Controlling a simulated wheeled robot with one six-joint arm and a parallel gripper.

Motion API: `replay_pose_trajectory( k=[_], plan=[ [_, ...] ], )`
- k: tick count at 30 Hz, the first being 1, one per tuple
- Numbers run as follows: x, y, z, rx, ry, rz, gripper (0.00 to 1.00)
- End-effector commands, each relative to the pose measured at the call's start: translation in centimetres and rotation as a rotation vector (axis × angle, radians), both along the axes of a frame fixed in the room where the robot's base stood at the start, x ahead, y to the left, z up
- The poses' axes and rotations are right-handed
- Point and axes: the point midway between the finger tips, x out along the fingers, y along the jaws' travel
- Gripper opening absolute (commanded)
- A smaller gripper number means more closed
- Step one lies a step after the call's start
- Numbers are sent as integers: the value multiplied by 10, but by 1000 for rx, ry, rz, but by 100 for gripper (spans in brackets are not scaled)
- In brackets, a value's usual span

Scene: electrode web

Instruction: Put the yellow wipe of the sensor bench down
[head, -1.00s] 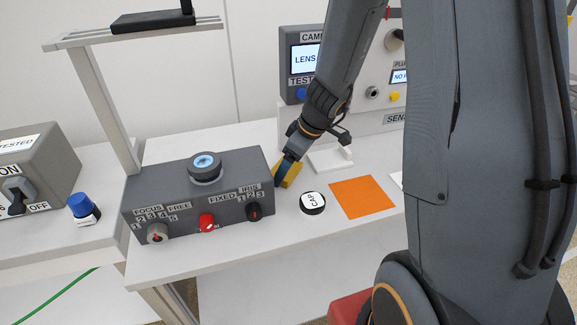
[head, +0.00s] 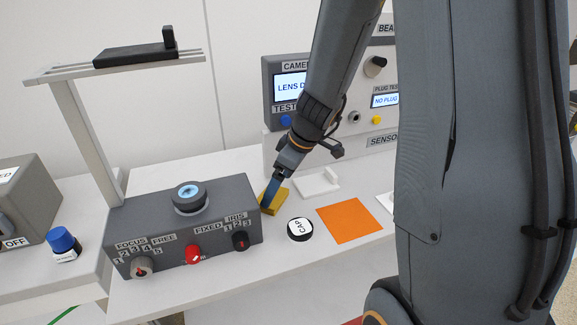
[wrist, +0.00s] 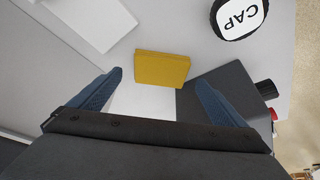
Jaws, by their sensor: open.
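The yellow wipe (head: 274,200) is a small yellow block on the white bench, just right of the grey lens box. It also shows in the wrist view (wrist: 161,68), beyond and between my fingertips. My gripper (head: 269,190) is open, its blue fingers close to the wipe and partly in front of it in the head view. In the wrist view the two fingers (wrist: 160,80) stand wide apart, with visible gaps on both sides of the wipe. Whether the wipe lies fully flat is hard to tell.
The grey box (head: 150,225) with knobs stands directly left of the wipe. A black-rimmed CAP disc (head: 300,229) and an orange mat (head: 349,221) lie to the right. A white stand (head: 318,183) and the sensor panel (head: 350,100) are behind. Bare bench shows in front.

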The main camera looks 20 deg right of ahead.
Motion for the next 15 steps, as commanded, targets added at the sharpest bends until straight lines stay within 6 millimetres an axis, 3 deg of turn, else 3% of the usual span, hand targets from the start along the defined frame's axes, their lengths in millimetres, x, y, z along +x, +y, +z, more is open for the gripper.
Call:
replay_pose_trajectory(
  k=[6, 15],
  plan=[
    [-10, -11, 37, -2, -4, -1, 96],
    [-20, -20, 68, 0, 0, -1, 96]
  ],
)
